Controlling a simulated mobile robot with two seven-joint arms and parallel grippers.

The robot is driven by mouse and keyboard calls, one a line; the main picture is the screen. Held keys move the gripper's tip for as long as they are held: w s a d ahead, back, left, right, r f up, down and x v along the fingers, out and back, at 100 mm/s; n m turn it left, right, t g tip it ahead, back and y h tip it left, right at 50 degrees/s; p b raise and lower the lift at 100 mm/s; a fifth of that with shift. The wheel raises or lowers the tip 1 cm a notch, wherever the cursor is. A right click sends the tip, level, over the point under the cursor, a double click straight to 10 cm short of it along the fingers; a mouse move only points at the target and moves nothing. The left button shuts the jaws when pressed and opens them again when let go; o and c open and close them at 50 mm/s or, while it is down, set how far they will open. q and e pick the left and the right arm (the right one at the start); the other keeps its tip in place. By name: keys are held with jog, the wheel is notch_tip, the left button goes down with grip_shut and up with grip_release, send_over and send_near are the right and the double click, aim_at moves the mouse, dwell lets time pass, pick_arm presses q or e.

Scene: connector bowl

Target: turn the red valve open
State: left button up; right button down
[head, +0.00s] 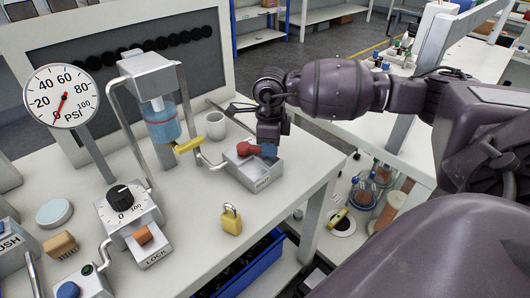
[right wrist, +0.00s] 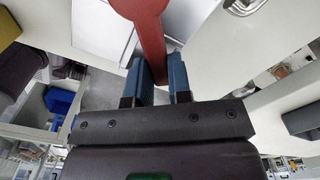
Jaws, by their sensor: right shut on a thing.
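The red valve (head: 246,149) is a round red hub with a bar handle, set over a small grey box (head: 240,175) near the right end of the workbench. My right gripper (head: 269,151) reaches down to it from above, with blue fingertips at the right side of the red handle. In the right wrist view, the red handle (right wrist: 152,35) runs down between the two blue fingers of my right gripper (right wrist: 160,82), which are shut on its end. The far end of the handle is hidden by the gripper. My left gripper is not in view.
Left of the valve are a white mug (head: 215,125), a yellow lever (head: 188,146) on a bent pipe, and a blue liquid container (head: 162,122). A yellow padlock (head: 231,219) stands in front. A pressure gauge (head: 62,96) and dial box (head: 127,210) are further left.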

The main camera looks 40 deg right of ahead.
jog(key=shift+w+d+f+n+b, duration=0.2)
jog(key=shift+w+d+n+b, duration=0.25)
jog(key=shift+n, duration=0.55)
jog(key=w+n+b, duration=0.1)
jog(key=w+d+n+b, duration=0.1)
jog(key=n, duration=0.1)
jog(key=shift+n, duration=0.3)
jog(key=w+n+b, duration=0.1)
jog(key=n, duration=0.2)
jog(key=shift+w+b, duration=0.35)
jog(key=shift+b, duration=0.05)
jog(key=shift+w+r+n+b, duration=0.15)
jog(key=shift+w+n+b, duration=0.2)
jog(key=shift+n, duration=0.25)
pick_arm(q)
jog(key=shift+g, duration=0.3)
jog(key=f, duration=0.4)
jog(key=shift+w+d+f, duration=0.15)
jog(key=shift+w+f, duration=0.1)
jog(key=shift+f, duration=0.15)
pick_arm(e)
jog(key=shift+w, duration=0.1)
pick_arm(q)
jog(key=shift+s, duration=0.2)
pick_arm(e)
jog(key=shift+r+n, duration=0.15)
jog(key=shift+n, duration=0.15)
